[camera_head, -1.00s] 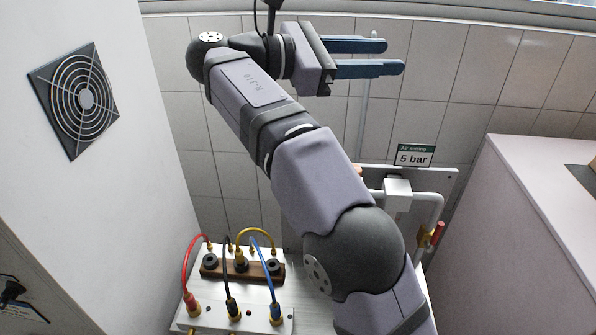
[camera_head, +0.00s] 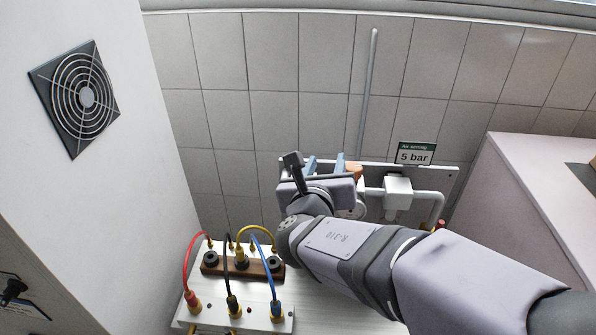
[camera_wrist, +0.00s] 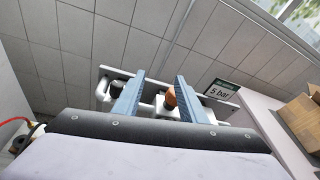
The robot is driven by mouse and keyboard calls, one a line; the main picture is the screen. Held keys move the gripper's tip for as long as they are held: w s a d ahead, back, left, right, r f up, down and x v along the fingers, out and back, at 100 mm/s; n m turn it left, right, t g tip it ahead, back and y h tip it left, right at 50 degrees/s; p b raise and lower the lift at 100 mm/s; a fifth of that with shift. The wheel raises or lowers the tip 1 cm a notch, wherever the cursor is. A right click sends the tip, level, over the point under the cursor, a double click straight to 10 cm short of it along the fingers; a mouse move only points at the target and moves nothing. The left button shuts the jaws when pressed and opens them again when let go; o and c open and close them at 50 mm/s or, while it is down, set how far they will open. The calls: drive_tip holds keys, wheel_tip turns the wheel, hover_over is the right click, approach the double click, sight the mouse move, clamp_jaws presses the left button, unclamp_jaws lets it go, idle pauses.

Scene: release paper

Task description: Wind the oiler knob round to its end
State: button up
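My gripper (camera_head: 325,163) is open, with its two blue fingers pointing at the pipe panel on the back wall. In the wrist view my gripper (camera_wrist: 160,76) has a clear gap between its fingers. An orange knob (camera_wrist: 170,99) shows in that gap, close to the right finger. In the head view the orange knob (camera_head: 355,171) is just right of the fingers, partly hidden. A dark rounded part (camera_wrist: 117,89) sits on the panel behind the left finger. I cannot tell which of these is the oiler knob, or whether a finger touches either.
The "5 bar" sign (camera_head: 416,154) stands above the panel (camera_head: 448,178). A white pipe block (camera_head: 397,193) is right of the gripper. A terminal board (camera_head: 262,314) with coloured cables is lower left. A pale cabinet (camera_head: 520,200) stands at right, with a cardboard box (camera_wrist: 300,118) on it.

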drive_tip(key=s+a+f+g+y, duration=0.1)
drive_tip(key=a+f+y, duration=0.2)
drive_tip(key=a+f, duration=0.1)
drive_tip(key=shift+s+a+g, duration=0.15)
drive_tip(key=shift+a+g, duration=0.25)
drive_tip(key=shift+a, duration=0.35)
drive_tip(key=shift+p+x, duration=0.45)
drive_tip(key=shift+x, duration=3.2)
clamp_jaws()
